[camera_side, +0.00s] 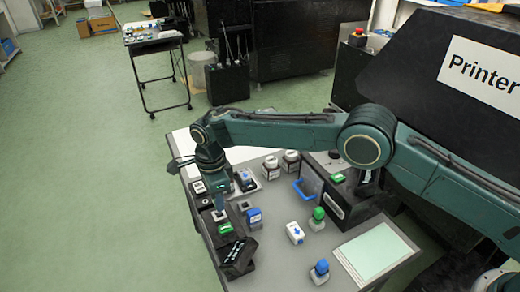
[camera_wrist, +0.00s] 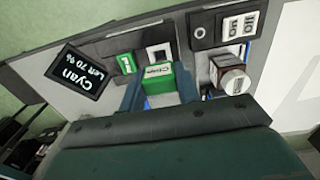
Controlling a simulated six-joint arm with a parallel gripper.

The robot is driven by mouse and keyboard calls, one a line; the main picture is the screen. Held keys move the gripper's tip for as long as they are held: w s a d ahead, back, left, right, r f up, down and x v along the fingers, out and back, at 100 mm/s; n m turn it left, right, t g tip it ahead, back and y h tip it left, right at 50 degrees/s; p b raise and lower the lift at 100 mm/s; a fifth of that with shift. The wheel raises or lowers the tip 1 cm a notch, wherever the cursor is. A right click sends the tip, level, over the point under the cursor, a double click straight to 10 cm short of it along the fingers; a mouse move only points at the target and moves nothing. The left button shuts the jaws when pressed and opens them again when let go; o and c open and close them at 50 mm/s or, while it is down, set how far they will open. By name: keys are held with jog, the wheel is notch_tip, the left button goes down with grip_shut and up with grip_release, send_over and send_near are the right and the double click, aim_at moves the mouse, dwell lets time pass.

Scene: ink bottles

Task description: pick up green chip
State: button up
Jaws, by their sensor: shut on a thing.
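A green chip (camera_wrist: 158,79) with a white label sits between the two blue-grey fingers of my gripper (camera_wrist: 159,90) in the wrist view. My gripper is shut on it. In the side view my gripper (camera_side: 218,207) points down over the dark panel at the table's left edge, and the held chip cannot be made out there. A second green chip (camera_side: 225,228) lies on the panel just in front of the gripper; a green chip also shows left of the held one in the wrist view (camera_wrist: 126,64). Another green piece (camera_side: 338,178) lies on the black box.
A tilted display reading Cyan (camera_wrist: 75,72) stands near the gripper. A white-framed slot (camera_wrist: 158,52) lies beyond the chip. Several bottles, including a green-capped one (camera_side: 317,219), stand on the grey table. A pale mat (camera_side: 375,250) lies front right.

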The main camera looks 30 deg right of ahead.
notch_tip(320, 180, up, 16)
dwell(0.5)
jog(key=shift+r, duration=0.1)
dwell(0.5)
jog(key=shift+r, duration=1.25)
jog(key=d+f+n, duration=0.4)
jog(key=f+n, duration=0.4)
jog(key=n, duration=0.1)
jog(key=w+d+f+n, duration=0.1)
jog(key=d+f+n, duration=0.3)
jog(key=f+n, duration=0.5)
jog(key=shift+f, duration=0.15)
